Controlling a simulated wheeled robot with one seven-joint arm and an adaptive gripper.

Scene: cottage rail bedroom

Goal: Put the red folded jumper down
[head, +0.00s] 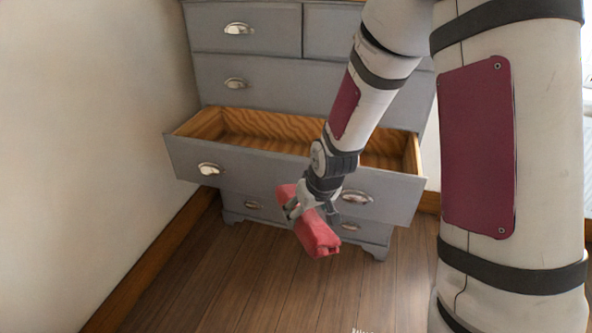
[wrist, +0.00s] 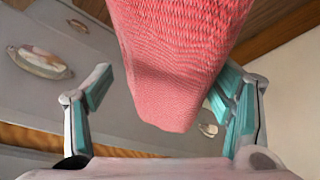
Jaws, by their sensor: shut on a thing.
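The red folded jumper (head: 317,236) is a thick roll-like bundle, held in the air in front of the open drawer of the grey chest. It slants down to the right in the head view. My gripper (head: 304,207) is shut on it around its middle. In the wrist view the jumper (wrist: 178,60) fills the upper middle, between the teal-padded fingers (wrist: 165,105). The fingertips' contact with it is partly hidden there. The open drawer (head: 265,145) has a wooden inside, and the part I can see is empty. My arm hides part of its right half.
The grey chest of drawers (head: 265,75) stands against the back, its other drawers closed. A metal handle (head: 210,169) juts from the open drawer's front. A plain wall (head: 90,120) is close on the left.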

